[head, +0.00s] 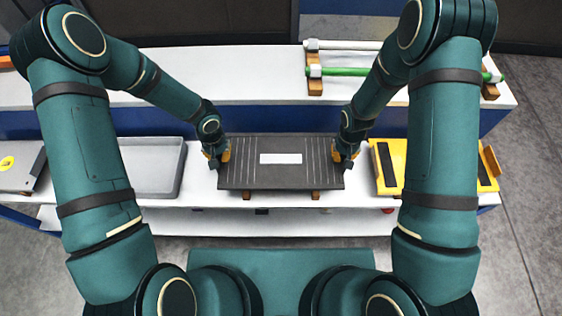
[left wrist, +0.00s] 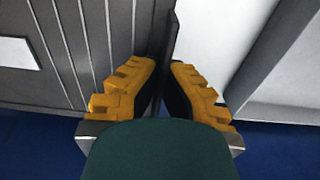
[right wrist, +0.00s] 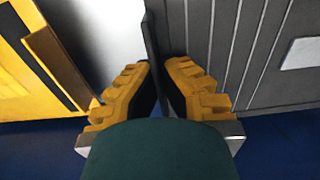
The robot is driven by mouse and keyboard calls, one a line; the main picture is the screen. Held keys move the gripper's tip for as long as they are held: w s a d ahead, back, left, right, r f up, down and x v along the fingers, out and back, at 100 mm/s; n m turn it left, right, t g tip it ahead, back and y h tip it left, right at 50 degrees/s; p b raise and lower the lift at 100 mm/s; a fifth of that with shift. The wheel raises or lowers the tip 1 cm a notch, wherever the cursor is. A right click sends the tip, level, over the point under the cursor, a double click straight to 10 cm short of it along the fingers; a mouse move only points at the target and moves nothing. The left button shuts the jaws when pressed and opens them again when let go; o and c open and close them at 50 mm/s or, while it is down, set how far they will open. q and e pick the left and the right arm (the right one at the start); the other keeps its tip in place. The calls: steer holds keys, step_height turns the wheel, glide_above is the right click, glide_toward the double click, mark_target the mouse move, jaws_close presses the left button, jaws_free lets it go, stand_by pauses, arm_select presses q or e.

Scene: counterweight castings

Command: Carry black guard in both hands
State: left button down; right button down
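The black guard (head: 281,178) is a flat dark panel with slots near both ends and a pale label (head: 281,158) in its middle. It lies level over two wooden supports (head: 316,195); I cannot tell whether it touches them. My left gripper (head: 222,158) is at its left end, with yellow fingers on either side of the upright end flange (left wrist: 164,65). My right gripper (head: 340,158) is at its right end, its fingers likewise closed about the flange (right wrist: 152,50). The guard's slotted face also shows in the right wrist view (right wrist: 230,60).
A grey tray (head: 152,194) stands left of the guard, and a grey case with a yellow mark (head: 20,178) is further left. A yellow holder (head: 397,160) is close on the right. Behind is a white shelf (head: 240,65) with a green bar (head: 340,71) on a rack.

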arm_select(q)
steer(key=shift+r, duration=0.3)
arm_select(e)
steer(key=shift+r, duration=0.3)
arm_select(q)
steer(key=shift+f, duration=0.1)
arm_select(e)
steer(key=shift+f, duration=0.1)
